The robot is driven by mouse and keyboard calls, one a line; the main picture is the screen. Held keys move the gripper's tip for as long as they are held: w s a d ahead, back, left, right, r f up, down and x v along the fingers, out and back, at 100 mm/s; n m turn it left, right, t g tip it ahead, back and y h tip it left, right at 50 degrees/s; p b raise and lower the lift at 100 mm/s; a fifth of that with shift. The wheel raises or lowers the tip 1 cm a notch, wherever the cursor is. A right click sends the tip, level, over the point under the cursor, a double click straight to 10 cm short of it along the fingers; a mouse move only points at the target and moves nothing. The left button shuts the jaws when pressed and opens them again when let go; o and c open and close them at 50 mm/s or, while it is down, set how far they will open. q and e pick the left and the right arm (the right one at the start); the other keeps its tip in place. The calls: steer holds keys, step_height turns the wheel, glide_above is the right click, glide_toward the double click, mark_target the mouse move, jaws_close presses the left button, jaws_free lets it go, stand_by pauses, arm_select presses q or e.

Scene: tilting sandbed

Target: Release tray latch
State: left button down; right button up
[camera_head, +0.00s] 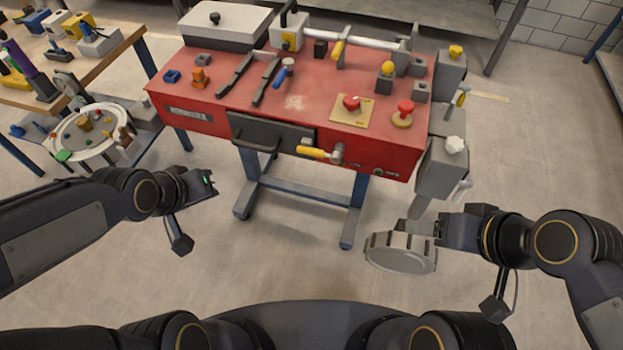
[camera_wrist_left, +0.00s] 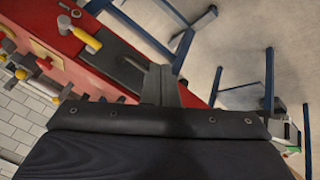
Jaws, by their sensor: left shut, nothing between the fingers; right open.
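A red workbench (camera_head: 325,75) stands ahead of me. On its front is a dark tray front (camera_head: 285,137) with a bar handle. Right of it is a latch lever with a yellow grip (camera_head: 313,152) and a grey metal pivot. In the left wrist view, a yellow-gripped lever (camera_wrist_left: 88,40) shows beside a dark panel (camera_wrist_left: 122,68). My left gripper (camera_head: 210,182) is shut and empty, left of and below the tray front, apart from the latch. My right gripper (camera_head: 438,231) is open at lower right. A grey round ribbed piece (camera_head: 400,254) overlaps its fingertips; contact is unclear.
The bench top carries a red knob on a tan plate (camera_head: 351,108), a red mushroom button (camera_head: 403,113) and dark bars. Grey boxes (camera_head: 440,165) line its right side. A round tray of small parts (camera_head: 85,135) stands at left.

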mark_target(319, 154)
arm_select(q)
steer(key=w+d+f+n+h+b, duration=0.1)
steer(key=w+d+f+h+b, duration=0.15)
steer(key=d+f+b, duration=0.45)
steer(key=w+d+f+h+b, duration=0.2)
steer(key=w+d+f, duration=0.2)
steer(key=f, duration=0.6)
steer(key=w+d+f+n+t+h+b, duration=0.1)
steer(key=d+f+n+t+h+b, duration=0.7)
steer(key=d+n+b, duration=0.4)
steer(key=w+a+f+n+t+y+b, duration=0.1)
steer(key=a+n+t+y+b, duration=0.5)
steer(key=n, duration=1)
steer(key=t+y+b, duration=0.1)
steer(key=t, duration=0.2)
steer(key=shift+w+a, duration=0.25)
steer(key=shift+w, duration=0.15)
steer(key=r+x, duration=0.1)
steer(key=x, duration=0.5)
steer(key=s+r+x, duration=0.1)
steer(key=x, duration=0.5)
steer(key=shift+a+r+p, duration=0.2)
steer(key=shift+r+p, duration=0.1)
steer(key=shift+r, duration=0.2)
